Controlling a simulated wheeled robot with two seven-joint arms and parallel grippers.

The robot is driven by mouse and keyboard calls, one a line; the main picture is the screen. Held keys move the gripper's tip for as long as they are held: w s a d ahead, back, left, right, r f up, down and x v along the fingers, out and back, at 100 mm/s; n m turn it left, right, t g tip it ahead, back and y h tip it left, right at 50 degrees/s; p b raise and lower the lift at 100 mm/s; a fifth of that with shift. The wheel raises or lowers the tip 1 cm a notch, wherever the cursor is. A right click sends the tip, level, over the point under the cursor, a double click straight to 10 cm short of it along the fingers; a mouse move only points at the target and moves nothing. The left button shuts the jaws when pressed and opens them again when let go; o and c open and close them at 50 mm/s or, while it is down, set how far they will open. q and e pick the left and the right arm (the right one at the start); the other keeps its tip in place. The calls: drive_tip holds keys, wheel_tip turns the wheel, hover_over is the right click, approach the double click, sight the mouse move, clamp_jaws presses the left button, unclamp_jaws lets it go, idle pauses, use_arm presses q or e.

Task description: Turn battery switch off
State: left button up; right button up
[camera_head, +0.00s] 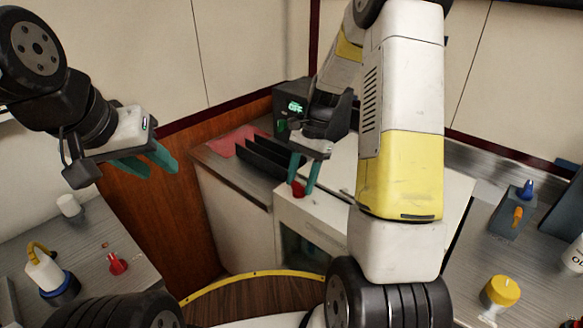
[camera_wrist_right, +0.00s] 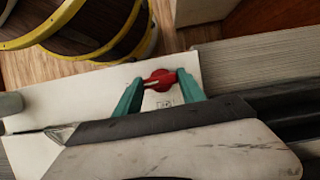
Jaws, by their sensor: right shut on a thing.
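A red rotary switch (camera_head: 298,188) sits on the top of a white cabinet (camera_head: 318,212) in the middle of the head view. In the right wrist view the red switch (camera_wrist_right: 160,79) lies between the two teal fingertips, with a printed label beside it on the white surface. My right gripper (camera_head: 304,184) reaches down to it and is shut on it. My left gripper (camera_head: 147,163) is raised at the left, away from the switch, its teal fingers apart and empty. A second red switch (camera_head: 117,264) lies on the left grey counter.
A black slotted rack (camera_head: 265,160) stands behind the white cabinet. A white bottle with a yellow hose (camera_head: 42,272) stands on the left counter. A yellow-capped jar (camera_head: 500,292) and a grey box with an orange knob (camera_head: 513,212) stand on the right counter.

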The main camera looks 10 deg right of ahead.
drive_tip(key=n, duration=0.2)
drive_tip(key=n+h, duration=0.1)
drive_tip(key=n, duration=0.1)
drive_tip(key=shift+w+a+g+h, duration=0.1)
drive_tip(key=shift+a+g+h, duration=0.05)
drive_tip(key=shift+g+h, duration=0.2)
drive_tip(key=n, duration=0.2)
drive_tip(key=n+h, duration=0.1)
drive_tip(key=n, duration=0.2)
drive_tip(key=shift+a+g+h, duration=0.1)
drive_tip(key=shift+g+h, duration=0.15)
drive_tip(key=shift+g, duration=0.1)
drive_tip(key=n, duration=0.2)
drive_tip(key=n+h, duration=0.1)
drive_tip(key=n, duration=0.1)
drive_tip(key=shift+a+h, duration=0.1)
drive_tip(key=shift+h, duration=0.2)
drive_tip(key=shift+a+n+t+h, duration=0.1)
drive_tip(key=shift+n+t+h, duration=0.45)
drive_tip(key=shift+n, duration=1.65)
drive_tip(key=shift+h, duration=0.25)
drive_tip(key=o, duration=1.4)
drive_tip(key=shift+c, duration=0.2)
drive_tip(key=v, duration=0.8)
